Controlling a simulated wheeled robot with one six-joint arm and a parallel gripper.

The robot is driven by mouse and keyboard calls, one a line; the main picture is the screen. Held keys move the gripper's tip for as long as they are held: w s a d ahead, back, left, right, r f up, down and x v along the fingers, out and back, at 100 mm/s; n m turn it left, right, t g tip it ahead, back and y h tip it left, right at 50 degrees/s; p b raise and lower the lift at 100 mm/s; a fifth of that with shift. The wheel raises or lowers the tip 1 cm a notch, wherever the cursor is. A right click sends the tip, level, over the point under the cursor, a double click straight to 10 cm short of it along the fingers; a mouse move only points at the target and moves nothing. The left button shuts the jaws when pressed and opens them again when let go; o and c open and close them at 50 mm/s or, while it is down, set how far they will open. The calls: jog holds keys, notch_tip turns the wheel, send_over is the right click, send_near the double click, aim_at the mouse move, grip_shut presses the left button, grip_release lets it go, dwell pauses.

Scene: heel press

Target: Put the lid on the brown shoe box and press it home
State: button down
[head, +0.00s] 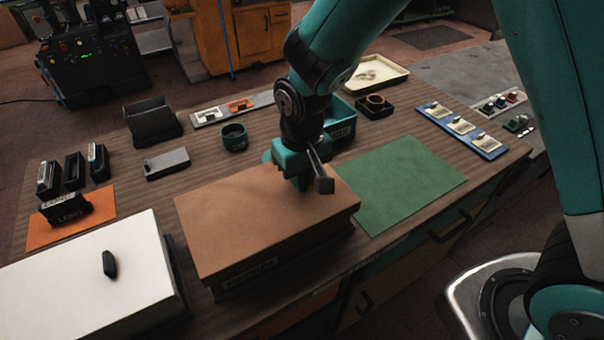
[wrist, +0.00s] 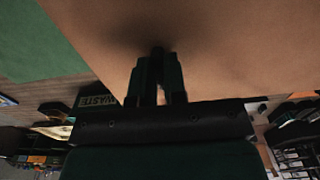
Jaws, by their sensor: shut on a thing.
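The brown lid (head: 245,222) lies flat over the brown shoe box (head: 232,288) at the middle front of the table. The box's shaded front carries a pale label. My gripper (head: 302,186) points down at the far part of the lid. In the wrist view, my gripper (wrist: 158,84) is shut on the dark lid knob (wrist: 158,51), and the brown lid (wrist: 215,45) fills much of the picture. The fingers hide most of the knob. I cannot tell whether the lid is fully seated or slightly raised.
A white box with a dark knob (head: 110,264) stands close on the left. A green mat (head: 405,183) lies bare on the right. Behind are a small dark cup (head: 234,138), a grey block (head: 166,163), a teal bin (head: 342,118) and a blue tray (head: 462,131).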

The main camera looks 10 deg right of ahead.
jog(key=shift+f, duration=0.1)
jog(key=c, duration=0.6)
grip_release()
jog(key=shift+r+p, duration=3)
jog(key=shift+r, duration=0.6)
jog(key=s+d+r+n+y+b, duration=0.2)
jog(key=s+r, duration=0.3)
jog(key=s, duration=0.4)
jog(key=s+d+r+n+y+b, duration=0.2)
jog(key=s+r+b, duration=0.3)
jog(key=s, duration=0.3)
jog(key=shift+s+r, duration=0.15)
jog(key=shift+s, duration=0.2)
